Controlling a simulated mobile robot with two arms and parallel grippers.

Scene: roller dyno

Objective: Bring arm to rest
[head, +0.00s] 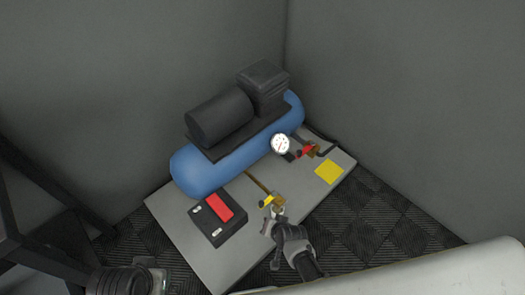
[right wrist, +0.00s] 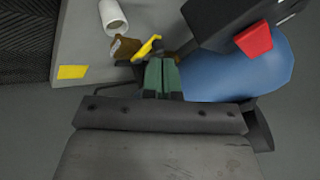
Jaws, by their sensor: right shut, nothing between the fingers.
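My right gripper (head: 279,212) is shut and empty. In the head view it is at the yellow valve handle (head: 267,200) on the brass fitting, on the near side of the compressor (head: 208,165). In the right wrist view the green fingertips (right wrist: 162,74) are together, just below the yellow handle (right wrist: 147,47); I cannot tell whether they touch it. A white cylinder (right wrist: 113,16) stands beside the brass fitting (right wrist: 124,46). My left gripper is not clearly visible; only a dark arm part shows at the lower left.
The compressor's blue tank and black motor sit on a grey base plate (head: 230,258). A black box with a red switch (head: 219,206), a white gauge (head: 281,144), a red valve handle (head: 306,151) and a yellow square (head: 329,172) are close by. Grey walls enclose the corner.

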